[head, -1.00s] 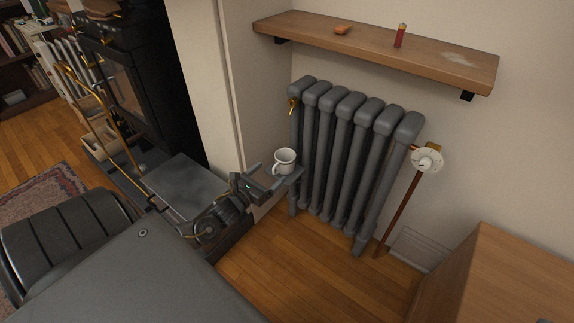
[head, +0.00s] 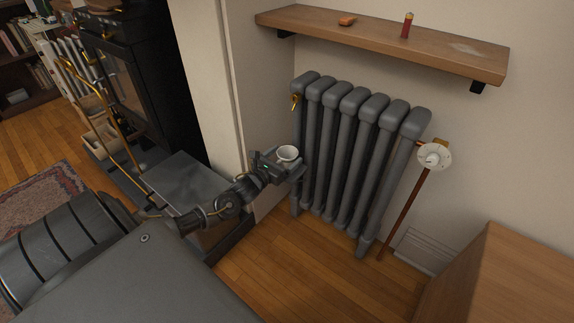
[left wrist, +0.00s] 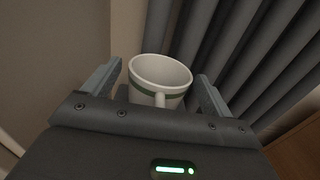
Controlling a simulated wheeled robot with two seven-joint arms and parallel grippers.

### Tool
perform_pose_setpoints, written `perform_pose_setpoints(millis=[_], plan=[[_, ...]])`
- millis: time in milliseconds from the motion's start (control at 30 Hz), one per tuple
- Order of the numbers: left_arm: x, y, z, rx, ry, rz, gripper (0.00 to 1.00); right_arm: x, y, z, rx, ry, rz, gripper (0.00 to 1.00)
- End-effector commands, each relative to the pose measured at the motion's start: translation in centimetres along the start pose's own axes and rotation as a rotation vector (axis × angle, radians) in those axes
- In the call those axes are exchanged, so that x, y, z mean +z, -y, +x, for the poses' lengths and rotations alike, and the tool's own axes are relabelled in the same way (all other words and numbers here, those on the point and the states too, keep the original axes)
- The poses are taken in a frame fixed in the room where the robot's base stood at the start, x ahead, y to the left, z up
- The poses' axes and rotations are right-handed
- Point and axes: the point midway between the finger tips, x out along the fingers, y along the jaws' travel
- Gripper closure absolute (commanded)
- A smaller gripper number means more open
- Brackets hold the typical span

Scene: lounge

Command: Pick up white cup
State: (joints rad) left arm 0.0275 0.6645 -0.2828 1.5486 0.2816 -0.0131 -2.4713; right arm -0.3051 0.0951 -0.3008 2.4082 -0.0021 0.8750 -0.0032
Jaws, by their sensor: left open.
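The white cup (head: 288,153) is upright beside the left end of the grey radiator, low against the wall. In the left wrist view the cup (left wrist: 160,78) shows a green band, and its handle points towards my gripper. My left gripper (head: 284,165) is open, with one finger on each side of the cup. In the left wrist view the fingers of my left gripper (left wrist: 157,85) stand apart from the cup with gaps on both sides. What the cup stands on is hidden by my gripper. My right gripper is not in view.
The grey radiator (head: 345,150) stands close behind and right of the cup. A wooden shelf (head: 440,54) above it holds a red battery-like item (head: 407,25) and a small orange object (head: 347,20). A wooden cabinet (head: 500,275) is at right. The wooden floor (head: 290,270) is clear.

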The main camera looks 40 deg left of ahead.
Motion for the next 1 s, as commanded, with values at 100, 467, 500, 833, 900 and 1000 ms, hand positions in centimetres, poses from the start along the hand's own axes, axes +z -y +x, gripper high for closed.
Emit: perform_pose_setpoints(millis=[100, 467, 500, 833, 900, 1000], plan=[[0.0, 0.0, 0.0, 0.0, 0.0, 0.0, 0.16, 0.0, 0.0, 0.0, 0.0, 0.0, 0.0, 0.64], [0.0, 0.0, 0.0, 0.0, 0.0, 0.0, 0.63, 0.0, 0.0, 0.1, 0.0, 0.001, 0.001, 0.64], [0.0, 0.1, 0.0, 0.0, 0.0, 0.0, 0.68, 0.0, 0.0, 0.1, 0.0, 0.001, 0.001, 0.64], [0.6, 0.0, 0.0, -0.001, 0.002, 0.0, 0.69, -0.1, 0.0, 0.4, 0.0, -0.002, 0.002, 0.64], [1.2, 0.1, 0.0, -0.001, 0.003, 0.0, 0.69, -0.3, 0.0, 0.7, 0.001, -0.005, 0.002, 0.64], [2.5, 0.0, 0.0, -0.001, 0.002, 0.001, 0.69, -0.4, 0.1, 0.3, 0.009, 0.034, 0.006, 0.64]])
